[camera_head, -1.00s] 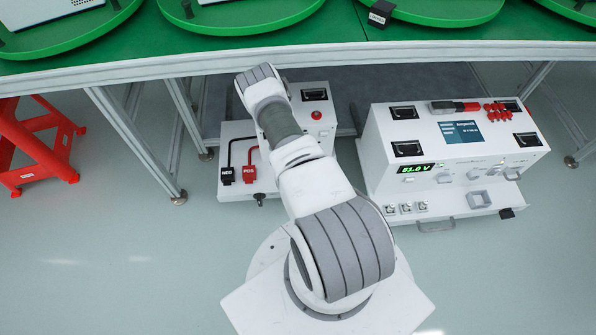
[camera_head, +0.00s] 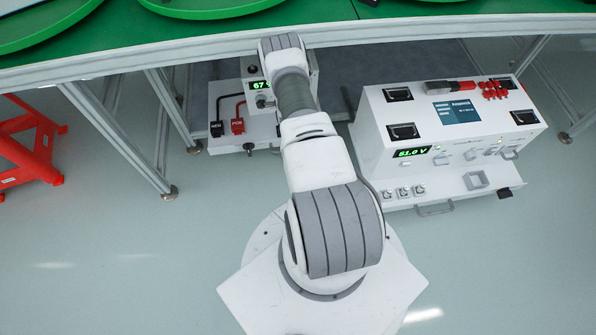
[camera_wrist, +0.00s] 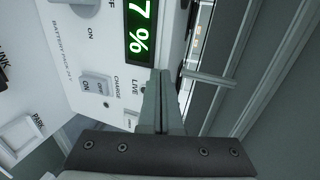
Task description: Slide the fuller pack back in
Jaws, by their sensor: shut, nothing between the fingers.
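A white battery pack (camera_head: 253,102) stands under the bench, partly hidden by my arm. Its green display starts with 67. My arm hides the gripper in the head view. No second pack's charge reading is visible.
A black NEG plug (camera_head: 217,129) and a red POS plug (camera_head: 237,126) with cables sit left of the pack. A white instrument box (camera_head: 448,135) reading 61.0 V stands right. The green-topped bench (camera_head: 330,14) is overhead, a red stand (camera_head: 30,150) far left. Front floor is clear.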

